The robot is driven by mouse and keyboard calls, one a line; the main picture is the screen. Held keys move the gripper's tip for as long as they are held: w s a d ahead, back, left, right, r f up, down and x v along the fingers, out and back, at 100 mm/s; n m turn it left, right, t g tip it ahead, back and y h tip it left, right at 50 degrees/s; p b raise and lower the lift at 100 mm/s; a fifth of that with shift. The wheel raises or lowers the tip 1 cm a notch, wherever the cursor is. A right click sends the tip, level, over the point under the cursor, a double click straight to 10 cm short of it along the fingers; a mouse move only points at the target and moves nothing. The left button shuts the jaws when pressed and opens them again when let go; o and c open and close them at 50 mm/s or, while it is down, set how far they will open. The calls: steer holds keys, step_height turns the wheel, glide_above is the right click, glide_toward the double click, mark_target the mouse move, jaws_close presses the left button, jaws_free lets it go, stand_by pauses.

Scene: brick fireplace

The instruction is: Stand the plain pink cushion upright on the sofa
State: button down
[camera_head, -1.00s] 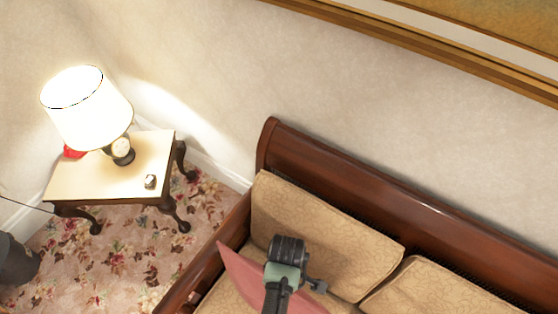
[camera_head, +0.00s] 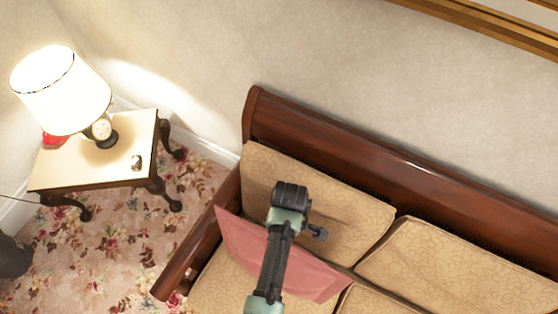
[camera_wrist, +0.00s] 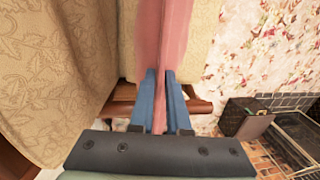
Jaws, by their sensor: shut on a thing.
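The plain pink cushion (camera_head: 250,246) is over the left end of the sofa (camera_head: 300,133), in front of the patterned beige back cushion. In the wrist view the cushion (camera_wrist: 174,30) shows edge-on as a thin pink strip running between my fingers. My gripper (camera_wrist: 166,98) is shut on it, one blue finger on each side. In the head view my arm covers the middle of the cushion and hides the fingertips. I cannot tell whether the cushion's lower edge touches the seat.
Beige back cushions (camera_head: 330,208) line the wooden sofa back. A side table (camera_head: 92,165) with a lit lamp (camera_head: 60,90) stands left of the sofa on floral carpet. The wrist view shows a dark box (camera_wrist: 245,120) and a brick hearth at right.

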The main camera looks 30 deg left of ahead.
steer(key=shift+w+f+b, duration=0.15)
steer(key=shift+w+b, duration=0.5)
steer(key=shift+w, duration=0.45)
steer(key=shift+w+f+b, duration=0.15)
steer(key=shift+w+b, duration=0.45)
steer(key=shift+w, duration=0.45)
steer(key=shift+d, duration=0.1)
steer(key=c, duration=0.8)
jaws_free()
step_height(320, 180, up, 10)
steer(key=p, duration=1)
